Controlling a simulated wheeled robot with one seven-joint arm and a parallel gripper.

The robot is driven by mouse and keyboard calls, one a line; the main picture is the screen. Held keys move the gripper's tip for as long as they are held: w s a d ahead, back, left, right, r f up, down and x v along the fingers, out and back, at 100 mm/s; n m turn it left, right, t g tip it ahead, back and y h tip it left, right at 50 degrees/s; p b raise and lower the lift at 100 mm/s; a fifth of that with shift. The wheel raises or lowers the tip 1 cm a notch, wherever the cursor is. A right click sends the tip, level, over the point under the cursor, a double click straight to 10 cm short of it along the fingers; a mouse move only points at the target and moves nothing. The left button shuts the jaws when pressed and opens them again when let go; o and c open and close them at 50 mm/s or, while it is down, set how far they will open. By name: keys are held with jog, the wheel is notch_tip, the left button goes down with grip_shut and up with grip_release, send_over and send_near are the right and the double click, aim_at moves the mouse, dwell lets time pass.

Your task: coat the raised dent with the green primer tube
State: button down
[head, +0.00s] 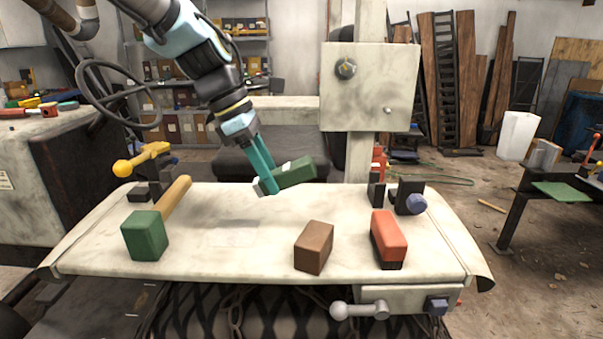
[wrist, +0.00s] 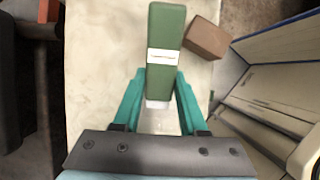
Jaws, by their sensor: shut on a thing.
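My gripper (head: 266,186) has teal fingers and is shut on the green primer tube (head: 293,173), holding it tilted above the pale bed of the splitter (head: 265,255). In the wrist view the tube (wrist: 164,80) points away from my gripper (wrist: 157,104), with a white band and a white end between the fingers. A faint paler patch (head: 232,233) shows on the bed, in front and left of the tube in the head view. It may be the dent, but I cannot tell its height.
A green-headed mallet (head: 145,236) with a wooden handle lies at the left of the bed. A brown block (head: 314,247) and a red block (head: 388,236) stand at the right. A steel post with a plate (head: 368,88) rises behind. Bare bed lies between mallet and brown block.

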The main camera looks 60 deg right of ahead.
jog(key=shift+s+f, duration=0.1)
jog(key=shift+f, duration=0.15)
notch_tip(320, 180, down, 6)
jog(key=b, duration=0.6)
jog(key=shift+f+b, duration=0.2)
jog(key=shift+b, duration=0.2)
jog(key=c, duration=1.1)
grip_release()
jog(key=shift+d+r+p, duration=0.1)
jog(key=shift+r+p, duration=0.3)
jog(key=shift+p, duration=0.05)
grip_shut()
